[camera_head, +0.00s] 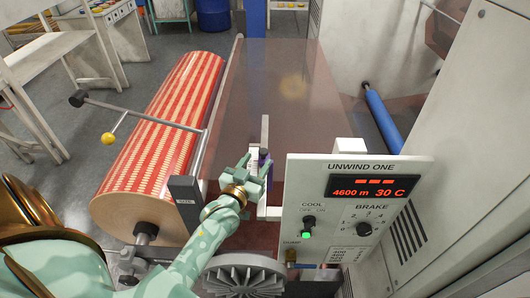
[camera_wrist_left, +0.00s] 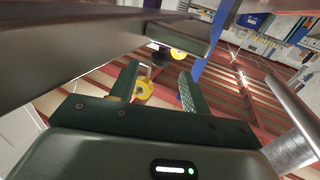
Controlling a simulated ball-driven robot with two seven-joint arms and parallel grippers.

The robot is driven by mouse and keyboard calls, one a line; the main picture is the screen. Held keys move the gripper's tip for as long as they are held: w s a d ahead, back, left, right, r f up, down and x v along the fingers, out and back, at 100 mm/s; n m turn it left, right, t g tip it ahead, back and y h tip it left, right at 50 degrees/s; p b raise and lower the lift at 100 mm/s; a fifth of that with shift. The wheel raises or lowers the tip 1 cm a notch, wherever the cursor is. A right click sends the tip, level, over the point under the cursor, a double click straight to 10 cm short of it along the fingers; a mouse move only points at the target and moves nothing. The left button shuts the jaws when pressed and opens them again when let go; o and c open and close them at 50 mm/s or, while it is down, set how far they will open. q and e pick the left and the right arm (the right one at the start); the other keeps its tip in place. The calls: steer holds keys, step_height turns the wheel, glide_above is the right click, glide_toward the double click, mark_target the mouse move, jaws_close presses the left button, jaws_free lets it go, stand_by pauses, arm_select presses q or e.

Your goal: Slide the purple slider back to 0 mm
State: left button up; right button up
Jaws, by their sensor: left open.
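My left gripper (camera_head: 258,168) is in the middle of the head view, just left of the control panel. It is open. A small purple patch, likely the purple slider (camera_head: 263,158), shows right at its fingers; the gripper covers most of it, and I cannot tell whether they touch. A grey upright bar (camera_head: 265,130) rises just behind it. In the left wrist view the two fingers (camera_wrist_left: 157,88) stand apart, with yellow knobs beyond them. I cannot make out the slider or a millimetre scale there. My right gripper is not in view.
The UNWIND ONE panel (camera_head: 352,208) stands close on the right, reading 4600 m and 30 C. A red-and-cream roll (camera_head: 165,130) lies at left, with a yellow-ended lever (camera_head: 108,138) beside it. A translucent web (camera_head: 285,85) spans behind. A grey handwheel (camera_head: 243,278) is below my arm.

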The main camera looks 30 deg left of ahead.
mark_target(261, 154)
arm_select(q)
steer(key=w, duration=0.3)
steer(key=w+a+b, duration=0.1)
steer(key=w, duration=0.1)
steer(key=shift+w, duration=0.3)
jaws_close()
steer(key=s+d+p, duration=0.1)
steer(key=s, duration=0.1)
steer(key=s+d+p, duration=0.1)
steer(key=s+p, duration=0.1)
steer(key=shift+d+r, duration=0.2)
steer(key=shift+s+d+f, duration=0.1)
steer(key=shift+s+d, duration=0.05)
steer(key=shift+s, duration=0.05)
steer(key=shift+f, duration=0.1)
jaws_free()
